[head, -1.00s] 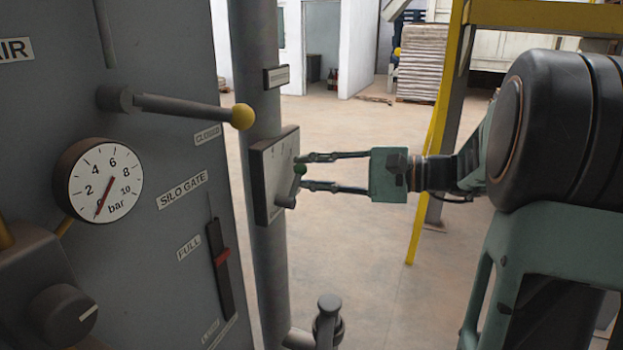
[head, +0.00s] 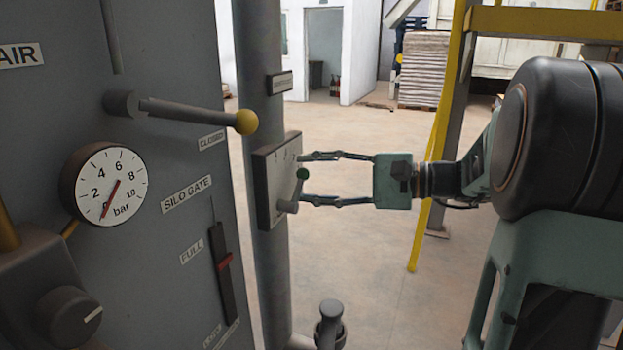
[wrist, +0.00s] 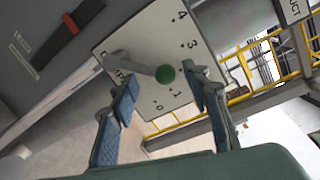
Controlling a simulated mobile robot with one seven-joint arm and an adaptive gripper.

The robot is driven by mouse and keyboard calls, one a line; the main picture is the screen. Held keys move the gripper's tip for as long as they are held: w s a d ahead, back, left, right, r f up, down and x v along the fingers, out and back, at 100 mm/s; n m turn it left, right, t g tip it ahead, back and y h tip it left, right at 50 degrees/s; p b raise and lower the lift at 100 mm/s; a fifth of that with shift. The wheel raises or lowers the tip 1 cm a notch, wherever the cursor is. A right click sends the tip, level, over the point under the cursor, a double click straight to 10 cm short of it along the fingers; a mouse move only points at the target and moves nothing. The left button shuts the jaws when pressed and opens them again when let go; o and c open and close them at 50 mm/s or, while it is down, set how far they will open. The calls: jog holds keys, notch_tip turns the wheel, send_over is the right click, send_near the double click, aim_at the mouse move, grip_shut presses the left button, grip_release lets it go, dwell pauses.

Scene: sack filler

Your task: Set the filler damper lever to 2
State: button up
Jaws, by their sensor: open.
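The damper lever (wrist: 140,67) is a grey arm with a green ball knob (wrist: 165,74). It is on a pale plate (wrist: 150,35) marked 0, 1, 3 and 4; the 2 is hidden in the wrist view. The lever points between the 3 and the 1, nearer the 1 as seen here; the exact setting cannot be told. In the head view the knob (head: 303,174) and plate (head: 266,185) are on a grey post. My gripper (head: 301,179) is open at the plate, one finger on each side of the knob, with visible gaps in the wrist view.
Left of the post is a grey cabinet (head: 165,255) with a pressure gauge (head: 104,184), a yellow-knobbed handle (head: 190,112) and a red-marked silo gate slider (head: 224,262). A capped pipe stub (head: 330,318) stands below. A yellow frame (head: 433,170) rises behind my arm.

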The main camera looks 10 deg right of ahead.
jog(key=v, duration=1.1)
jog(key=shift+s+d, duration=0.15)
jog(key=shift+d, duration=0.15)
